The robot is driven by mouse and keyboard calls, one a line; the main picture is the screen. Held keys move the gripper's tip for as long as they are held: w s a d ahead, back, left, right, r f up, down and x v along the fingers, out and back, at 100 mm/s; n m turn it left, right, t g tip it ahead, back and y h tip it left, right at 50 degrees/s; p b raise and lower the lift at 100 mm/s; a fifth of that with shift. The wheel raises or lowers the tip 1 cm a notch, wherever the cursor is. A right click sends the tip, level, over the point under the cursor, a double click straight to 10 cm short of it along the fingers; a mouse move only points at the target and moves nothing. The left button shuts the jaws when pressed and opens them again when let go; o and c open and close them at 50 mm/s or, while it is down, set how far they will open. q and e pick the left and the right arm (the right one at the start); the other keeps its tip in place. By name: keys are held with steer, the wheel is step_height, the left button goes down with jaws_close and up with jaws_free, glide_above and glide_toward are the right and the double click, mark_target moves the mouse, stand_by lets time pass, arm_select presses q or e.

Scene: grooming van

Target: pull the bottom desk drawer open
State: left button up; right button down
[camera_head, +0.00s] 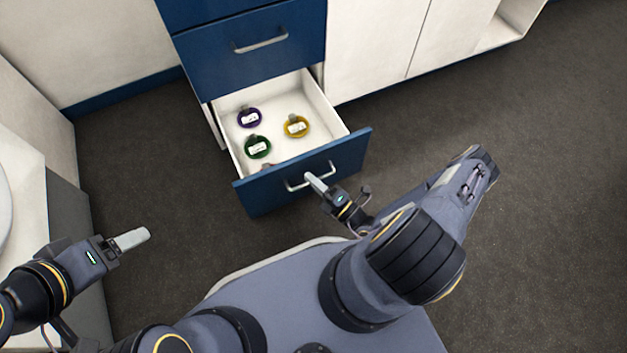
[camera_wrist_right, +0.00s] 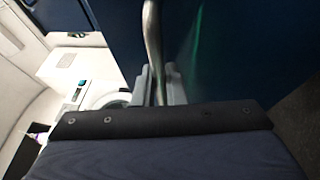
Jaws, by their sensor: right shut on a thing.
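The bottom desk drawer (camera_head: 341,122) stands well open, with a blue front and a white inside. Its metal bar handle (camera_head: 294,187) is on the front and runs down the upper middle of the right wrist view (camera_wrist_right: 152,35). My right gripper (camera_head: 312,180) is shut on this handle. In the right wrist view its two fingers (camera_wrist_right: 158,88) lie on either side of the bar. My left gripper (camera_head: 138,237) is at the lower left, over the floor and apart from the drawer. Its fingers are seen side-on, so I cannot tell their gap.
In the drawer lie a purple (camera_head: 249,117), a green (camera_head: 257,146) and a yellow (camera_head: 297,126) ring-shaped item, and something partly hidden behind the front. A blue drawer (camera_head: 250,55) above is shut. White cabinets (camera_head: 375,45) stand right. Dark floor (camera_head: 560,180) is clear at right.

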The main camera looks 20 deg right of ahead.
steer(key=c, duration=1.5)
jaws_free()
steer(key=p+v, duration=0.1)
steer(key=v, duration=0.7)
steer(key=shift+w, duration=0.1)
